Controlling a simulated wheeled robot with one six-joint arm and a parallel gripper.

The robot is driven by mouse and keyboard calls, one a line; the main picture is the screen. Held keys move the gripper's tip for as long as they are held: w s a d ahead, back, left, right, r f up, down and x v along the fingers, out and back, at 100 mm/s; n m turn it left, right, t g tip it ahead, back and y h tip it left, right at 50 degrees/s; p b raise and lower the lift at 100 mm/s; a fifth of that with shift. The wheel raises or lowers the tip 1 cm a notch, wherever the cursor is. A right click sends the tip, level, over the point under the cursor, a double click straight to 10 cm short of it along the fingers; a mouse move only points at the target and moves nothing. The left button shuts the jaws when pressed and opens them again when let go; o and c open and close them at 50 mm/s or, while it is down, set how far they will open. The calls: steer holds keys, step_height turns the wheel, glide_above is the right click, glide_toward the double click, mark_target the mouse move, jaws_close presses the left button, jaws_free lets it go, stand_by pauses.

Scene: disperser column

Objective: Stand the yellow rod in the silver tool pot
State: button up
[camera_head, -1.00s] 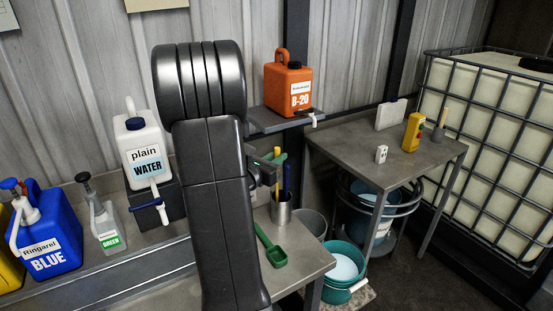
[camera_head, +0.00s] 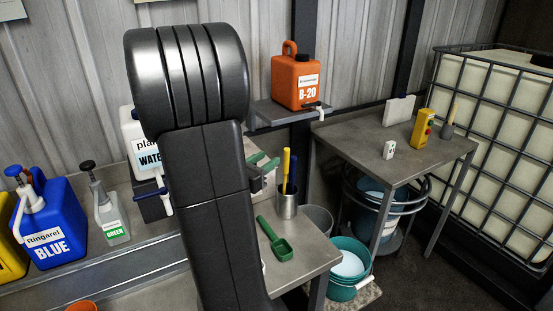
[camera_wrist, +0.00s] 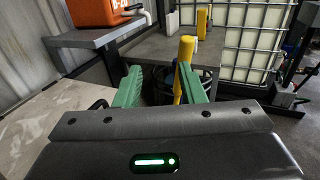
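The yellow rod (camera_head: 286,163) stands nearly upright in the silver tool pot (camera_head: 287,205), its lower end hidden inside. A dark blue rod (camera_head: 292,174) stands in the pot beside it. My gripper (camera_head: 265,162) is left of the yellow rod, its green fingers apart and not around the rod. In the wrist view the fingers (camera_wrist: 159,82) are spread with an empty gap. The yellow rod (camera_wrist: 186,52) shows just beyond them, close to the right finger. The pot is not clearly seen there.
A green scoop (camera_head: 275,241) lies on the bench in front of the pot. An orange B-20 canister (camera_head: 298,80) stands on a shelf behind. A grey bin (camera_head: 318,219) and teal bucket (camera_head: 347,285) stand right of the bench. My arm hides part of the bench.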

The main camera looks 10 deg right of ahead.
steer(key=shift+b+v, duration=0.3)
steer(key=shift+v, duration=1.5)
steer(key=p+x, duration=0.4)
steer(key=x, duration=0.8)
steer(key=shift+f, duration=0.2)
